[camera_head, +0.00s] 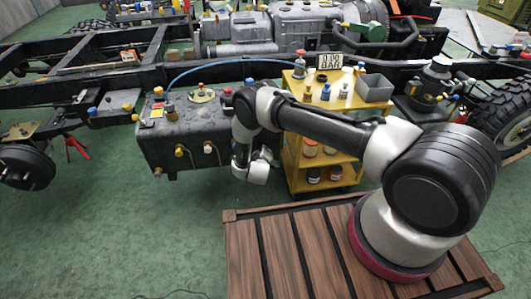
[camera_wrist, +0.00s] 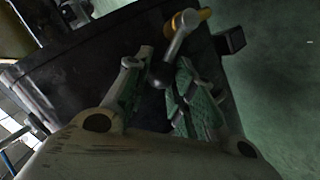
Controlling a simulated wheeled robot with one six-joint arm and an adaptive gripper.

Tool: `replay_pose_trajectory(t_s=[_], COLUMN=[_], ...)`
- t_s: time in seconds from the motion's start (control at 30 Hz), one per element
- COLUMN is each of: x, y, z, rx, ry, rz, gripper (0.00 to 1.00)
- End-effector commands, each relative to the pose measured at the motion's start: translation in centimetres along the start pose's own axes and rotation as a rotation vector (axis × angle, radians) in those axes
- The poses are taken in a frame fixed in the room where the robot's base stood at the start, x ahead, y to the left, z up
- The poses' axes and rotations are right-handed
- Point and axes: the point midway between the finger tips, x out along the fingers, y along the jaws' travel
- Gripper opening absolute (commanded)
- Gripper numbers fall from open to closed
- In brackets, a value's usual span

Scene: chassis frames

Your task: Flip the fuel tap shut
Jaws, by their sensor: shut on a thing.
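The fuel tap (camera_wrist: 184,20) shows at the top of the wrist view. The tap is on the dark fuel tank (camera_wrist: 75,78). In the head view the tank (camera_head: 190,130) is left of my wrist. My arm hides the gripped tap and my fingertips there.
A yellow trolley (camera_head: 325,157) with bottles, a grey bin (camera_head: 374,88) and a pressure display (camera_head: 329,61) stands right of my wrist. Other brass fittings (camera_head: 208,148) stick out of the tank's front. The truck chassis runs behind. Green floor in front of the tank is clear.

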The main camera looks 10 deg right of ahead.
Motion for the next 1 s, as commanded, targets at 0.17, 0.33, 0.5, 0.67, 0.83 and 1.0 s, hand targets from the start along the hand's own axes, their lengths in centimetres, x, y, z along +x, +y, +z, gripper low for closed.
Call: replay_pose_trajectory(t_s=[0.17, 0.33, 0.5, 0.67, 0.83, 1.0], x=[0.04, 0.05, 0.05, 0.05, 0.05, 0.04], y=[-0.23, -0.3, -0.33, -0.35, -0.31, -0.29], z=[-0.42, -0.49, -0.54, -0.59, -0.4, -0.28], rx=[-0.027, -0.034, -0.035, -0.034, -0.034, -0.034], ry=[0.0, 0.0, 0.001, 0.002, -0.001, -0.003], rz=[0.015, 0.018, 0.017, 0.016, 0.017, 0.017], gripper=[0.0, 0.0, 0.0, 0.35, 0.47, 0.47])
